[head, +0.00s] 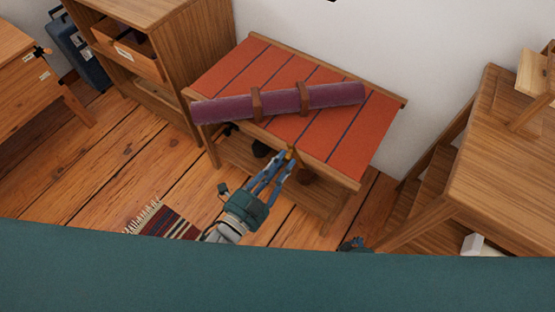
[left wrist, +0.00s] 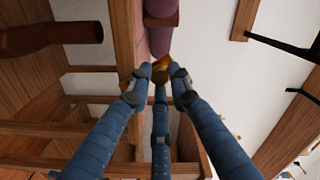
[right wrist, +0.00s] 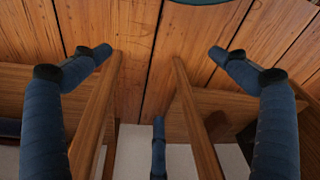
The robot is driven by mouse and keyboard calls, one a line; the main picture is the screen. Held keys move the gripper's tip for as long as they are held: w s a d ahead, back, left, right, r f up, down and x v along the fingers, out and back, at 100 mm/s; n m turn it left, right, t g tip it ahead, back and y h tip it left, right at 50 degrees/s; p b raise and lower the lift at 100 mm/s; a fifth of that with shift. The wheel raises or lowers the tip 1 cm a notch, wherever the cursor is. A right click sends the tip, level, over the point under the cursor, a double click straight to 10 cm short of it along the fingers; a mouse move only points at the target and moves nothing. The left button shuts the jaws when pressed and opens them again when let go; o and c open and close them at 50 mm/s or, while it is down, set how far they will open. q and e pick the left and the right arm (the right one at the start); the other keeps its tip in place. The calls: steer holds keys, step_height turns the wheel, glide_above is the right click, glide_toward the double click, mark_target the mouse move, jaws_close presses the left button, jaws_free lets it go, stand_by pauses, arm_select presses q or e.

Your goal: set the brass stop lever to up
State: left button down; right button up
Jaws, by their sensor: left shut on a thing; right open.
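The brass stop lever (head: 291,152) is a small golden piece at the front edge of the bench (head: 378,140) with the red striped top. My left gripper (head: 285,160) reaches it from the front, and its blue fingers are closed around it. In the left wrist view the brass lever (left wrist: 160,73) sits between the fingertips, which hide part of it. Whether it points up or down is not clear. My right gripper (right wrist: 155,58) is open and empty in the right wrist view, with wooden floor and furniture legs beyond it.
A rolled purple mat (head: 280,101) with brown straps lies on the bench, just behind the lever. A wooden cabinet (head: 190,50) stands at left and a wooden desk (head: 505,150) at right. A striped rug (head: 165,222) lies on the floor. Dark shapes sit under the bench.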

arm_select(q)
steer(key=shift+s+d+r+m, duration=0.1)
steer(key=shift+s+d+m, duration=0.35)
steer(key=shift+m, duration=0.6)
steer(key=shift+s+d+r+m, duration=0.2)
steer(key=shift+d+m, duration=0.35)
steer(key=shift+m, duration=0.55)
steer(key=shift+s+d+r+m, duration=0.1)
steer(key=shift+s+d+m, duration=0.35)
steer(key=shift+m, duration=0.6)
arm_select(e)
steer(key=shift+s+f, duration=0.25)
steer(key=shift+f, duration=0.25)
arm_select(q)
steer(key=shift+w+d, duration=0.1)
steer(key=c, duration=1.6)
jaws_free()
steer(key=shift+o, duration=0.2)
arm_select(e)
steer(key=shift+s, duration=0.15)
arm_select(q)
steer(key=shift+r, duration=0.1)
